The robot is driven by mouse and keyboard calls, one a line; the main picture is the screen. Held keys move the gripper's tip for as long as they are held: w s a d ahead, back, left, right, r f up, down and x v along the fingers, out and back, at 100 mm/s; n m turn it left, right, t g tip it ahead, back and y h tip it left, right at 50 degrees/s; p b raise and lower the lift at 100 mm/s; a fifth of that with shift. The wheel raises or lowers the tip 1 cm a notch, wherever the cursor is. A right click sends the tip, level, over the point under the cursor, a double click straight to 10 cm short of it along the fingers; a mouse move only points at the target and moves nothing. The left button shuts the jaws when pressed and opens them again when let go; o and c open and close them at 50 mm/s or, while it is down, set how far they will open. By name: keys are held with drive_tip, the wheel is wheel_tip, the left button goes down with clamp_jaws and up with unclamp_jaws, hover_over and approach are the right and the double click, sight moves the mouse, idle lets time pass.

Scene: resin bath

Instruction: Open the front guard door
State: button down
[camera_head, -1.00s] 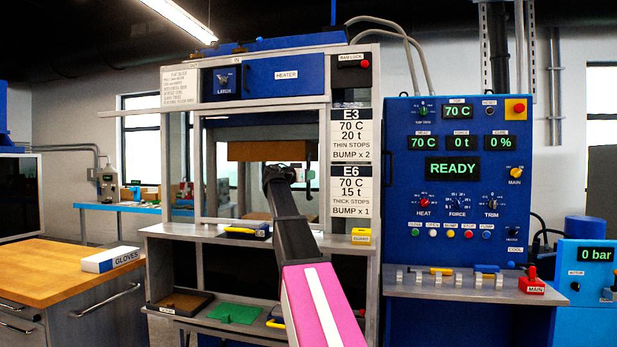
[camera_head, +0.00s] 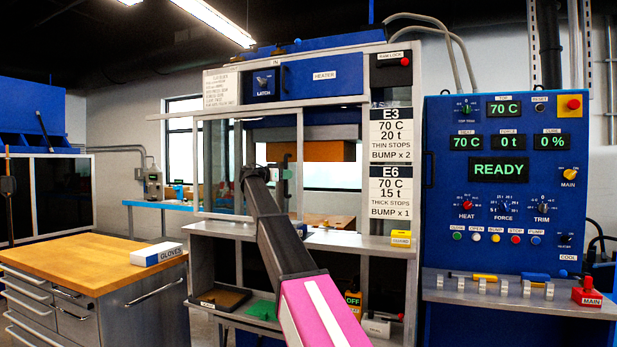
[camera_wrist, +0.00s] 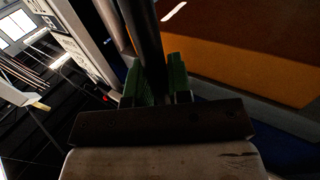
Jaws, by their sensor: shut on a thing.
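The front guard door (camera_head: 197,165) is a clear panel in a pale metal frame on the front of the press. It stands slid partway to the left, its left edge about level with the press's left side. A gap at its right shows the brown block (camera_head: 335,152) inside. The brown block fills the upper right there.
A wooden-topped cabinet (camera_head: 90,262) with a gloves box (camera_head: 157,254) stands at the left. A blue control panel (camera_head: 505,185) reading READY stands at the right. Shelves under the press hold trays and a green piece (camera_head: 262,309).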

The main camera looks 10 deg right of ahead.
approach(236, 173)
drive_tip(key=x, duration=0.4)
drive_tip(key=shift+w+d, duration=0.15)
drive_tip(key=shift+d, duration=0.1)
drive_tip(key=c, duration=1.1)
unclamp_jaws()
drive_tip(key=v, duration=1.1)
